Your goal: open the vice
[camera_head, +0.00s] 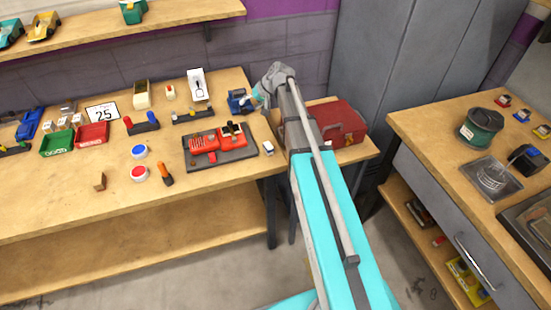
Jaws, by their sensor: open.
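A small blue vice (238,101) stands at the back right of the wooden workbench (227,218). My arm reaches over the bench from the lower right. My gripper (256,97) is at the vice's right side, very close to it. It is open. The fingers are small and partly lost against the vice, so I cannot tell whether they touch it. The vice's jaws and handle are too small to make out clearly.
A red toolbox (341,122) stands right of my arm. A dark tray (232,157) with a red toy car lies in front of the vice. A white card holder (198,85) stands to its left. The front of the bench is mostly clear.

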